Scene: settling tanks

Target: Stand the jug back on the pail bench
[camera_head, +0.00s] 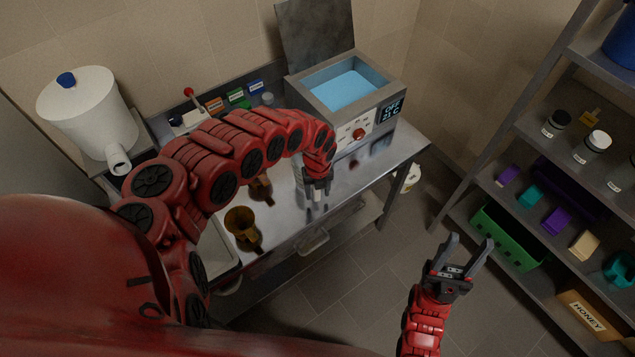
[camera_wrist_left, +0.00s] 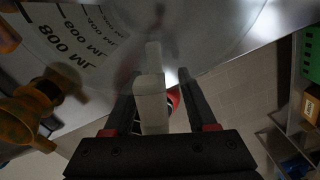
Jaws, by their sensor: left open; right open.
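A clear jug (camera_wrist_left: 75,35) with dark ML marks fills the upper left of the left wrist view. Its pale handle (camera_wrist_left: 150,102) lies between the two fingers of my left gripper (camera_wrist_left: 158,105), which is open. In the head view my left gripper (camera_head: 318,190) is over the front part of the steel bench (camera_head: 355,178), and the jug is mostly hidden by or blends with the shiny top there. I cannot tell whether the jug rests on the bench. My right gripper (camera_head: 465,256) is open and empty above the floor.
A water bath (camera_head: 350,85) stands at the bench's back right. A white tank (camera_head: 88,105) is at the left. A shelf rack (camera_head: 520,130) with a green crate (camera_head: 505,238) is at the right. Floor between is clear.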

